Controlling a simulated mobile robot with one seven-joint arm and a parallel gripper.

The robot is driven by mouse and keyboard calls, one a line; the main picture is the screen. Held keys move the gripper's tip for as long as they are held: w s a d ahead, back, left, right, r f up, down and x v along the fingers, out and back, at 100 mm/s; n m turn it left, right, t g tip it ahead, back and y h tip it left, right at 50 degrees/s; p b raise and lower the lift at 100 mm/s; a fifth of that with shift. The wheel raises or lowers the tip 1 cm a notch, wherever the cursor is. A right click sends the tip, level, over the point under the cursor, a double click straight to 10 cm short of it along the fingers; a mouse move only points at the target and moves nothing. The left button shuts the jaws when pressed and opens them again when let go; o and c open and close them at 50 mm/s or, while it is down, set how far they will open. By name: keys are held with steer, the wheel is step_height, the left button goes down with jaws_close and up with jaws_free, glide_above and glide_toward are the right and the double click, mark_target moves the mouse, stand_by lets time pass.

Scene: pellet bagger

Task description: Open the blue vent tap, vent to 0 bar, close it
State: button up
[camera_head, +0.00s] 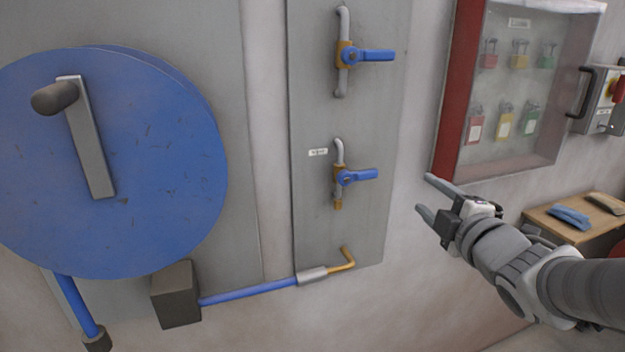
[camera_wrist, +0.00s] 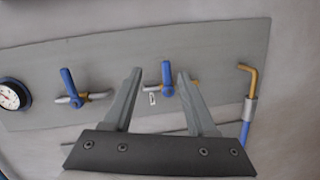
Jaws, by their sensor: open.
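Two blue-handled taps sit on a grey wall panel. The lower tap (camera_head: 357,177) has a small white label (camera_head: 318,152) beside it, too small to read surely. Its blue handle points right, crosswise to its upright pipe. My gripper (camera_head: 426,196) is open and empty, to the right of this handle and apart from it. In the wrist view the lower tap (camera_wrist: 158,82) shows between my fingers (camera_wrist: 160,74), beyond them. A round white gauge (camera_wrist: 10,97) is at the left edge of the wrist view; its reading is not legible.
The upper tap (camera_head: 365,56) has its handle crosswise too. A big blue disc with a crank (camera_head: 110,160) is at left. A blue hose (camera_head: 250,291) runs below to a brass elbow (camera_head: 346,259). A red-framed padlock cabinet (camera_head: 452,95) and a wooden table (camera_head: 545,212) are at right.

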mark_target(368, 176)
step_height(368, 176, down, 3)
steer(key=s+a+n+y+b, duration=0.1)
steer(key=a+n+y+b, duration=0.1)
steer(key=a+n+y, duration=0.15)
steer(key=shift+n+t, duration=0.3)
steer(key=shift+n, duration=0.05)
steer(key=x, duration=1.6)
steer(key=shift+w+d+r, duration=0.1)
steer(key=shift+w+d, duration=0.15)
steer(key=shift+w, duration=0.2)
jaws_close()
